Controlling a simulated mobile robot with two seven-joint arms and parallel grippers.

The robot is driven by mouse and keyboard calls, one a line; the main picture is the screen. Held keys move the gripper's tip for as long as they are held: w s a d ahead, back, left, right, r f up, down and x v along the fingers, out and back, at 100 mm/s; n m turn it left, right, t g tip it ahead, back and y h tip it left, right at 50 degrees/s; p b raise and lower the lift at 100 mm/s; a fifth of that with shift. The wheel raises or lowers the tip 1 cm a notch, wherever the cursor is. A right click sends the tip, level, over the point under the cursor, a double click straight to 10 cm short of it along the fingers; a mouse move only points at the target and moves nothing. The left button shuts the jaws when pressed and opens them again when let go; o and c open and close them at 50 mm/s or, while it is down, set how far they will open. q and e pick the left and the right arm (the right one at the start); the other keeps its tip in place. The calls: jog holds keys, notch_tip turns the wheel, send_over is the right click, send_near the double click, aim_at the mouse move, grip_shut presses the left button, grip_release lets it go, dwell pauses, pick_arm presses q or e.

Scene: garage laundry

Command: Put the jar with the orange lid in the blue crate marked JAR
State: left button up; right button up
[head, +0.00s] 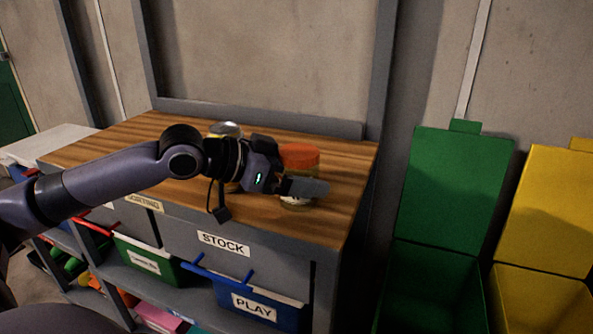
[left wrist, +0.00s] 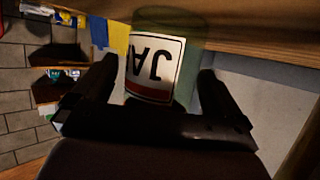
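The jar with the orange lid (head: 300,155) stands upright on the wooden worktop, near its right end. My left gripper (head: 305,187) is in front of the jar and hides part of its body. In the left wrist view, the jar's white label (left wrist: 156,68) shows upside down with the letters "JA". My left gripper's fingers (left wrist: 152,92) are spread there, one on each side of the jar, and look open. I cannot tell whether either finger touches it. A blue crate marked JAR does not show. My right gripper is not in view.
A second jar with a pale lid (head: 226,129) stands behind my left arm. Below the worktop (head: 345,165) are a blue bin marked PLAY (head: 281,313) and a green bin (head: 147,258). Open green (head: 432,285) and yellow (head: 545,300) boxes stand at the right.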

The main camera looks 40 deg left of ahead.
pick_arm(q)
jog(key=shift+r, duration=0.2)
jog(key=shift+s+a+f, duration=0.1)
jog(key=shift+s+a, duration=0.05)
jog(key=shift+s, duration=0.05)
jog(key=shift+s+a+b, duration=0.4)
jog(key=shift+s+b, duration=0.05)
jog(key=shift+b, duration=0.25)
jog(key=shift+s+a+r+b, duration=0.15)
jog(key=shift+s+r+b, duration=0.35)
jog(key=shift+b, duration=0.1)
jog(key=shift+s+a+r, duration=0.1)
jog(key=shift+s+r, duration=0.2)
jog(key=shift+r, duration=0.1)
jog(key=shift+p+v, duration=0.9)
jog(key=shift+v, duration=3.2)
jog(key=shift+s+a+f, duration=0.15)
